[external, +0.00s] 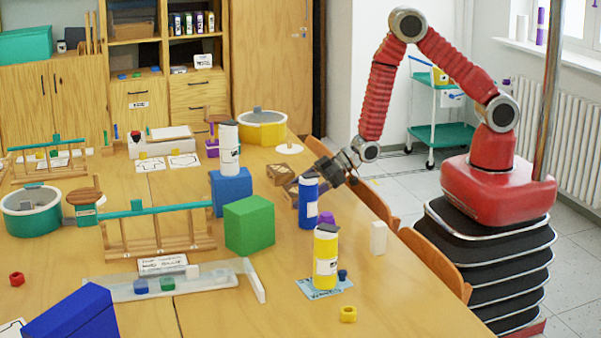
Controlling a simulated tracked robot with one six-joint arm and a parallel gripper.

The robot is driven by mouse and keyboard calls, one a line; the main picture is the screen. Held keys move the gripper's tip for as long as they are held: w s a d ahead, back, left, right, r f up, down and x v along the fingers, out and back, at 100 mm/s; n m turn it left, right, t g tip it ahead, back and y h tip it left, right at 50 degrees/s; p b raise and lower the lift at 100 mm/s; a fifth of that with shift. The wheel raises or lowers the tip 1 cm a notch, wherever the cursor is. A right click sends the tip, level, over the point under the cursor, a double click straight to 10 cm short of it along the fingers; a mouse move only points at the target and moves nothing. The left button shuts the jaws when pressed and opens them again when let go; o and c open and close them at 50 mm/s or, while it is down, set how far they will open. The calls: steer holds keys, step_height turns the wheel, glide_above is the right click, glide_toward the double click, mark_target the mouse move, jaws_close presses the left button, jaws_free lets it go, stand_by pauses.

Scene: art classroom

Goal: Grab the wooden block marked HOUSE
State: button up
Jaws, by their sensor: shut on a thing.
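A small wooden block (281,173) with a dark mark on its top is near the table's right side, left of my gripper. The mark is too small to read. My gripper (296,187) reaches in from the right, low over the table, and is shut on the wooden block. A blue cylinder (308,208) with a white label stands in front and hides part of my fingers. I cannot tell whether the block touches the table.
A yellow cylinder (326,262), a green block (249,226) and a white cylinder (229,150) on a blue block (230,192) stand nearby. A purple piece (326,218) and a white block (378,238) are close on the right. Chairs (374,203) line the table's right edge.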

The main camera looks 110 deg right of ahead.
mark_target(297, 190)
steer(key=shift+r, duration=0.1)
steer(key=shift+r, duration=4.95)
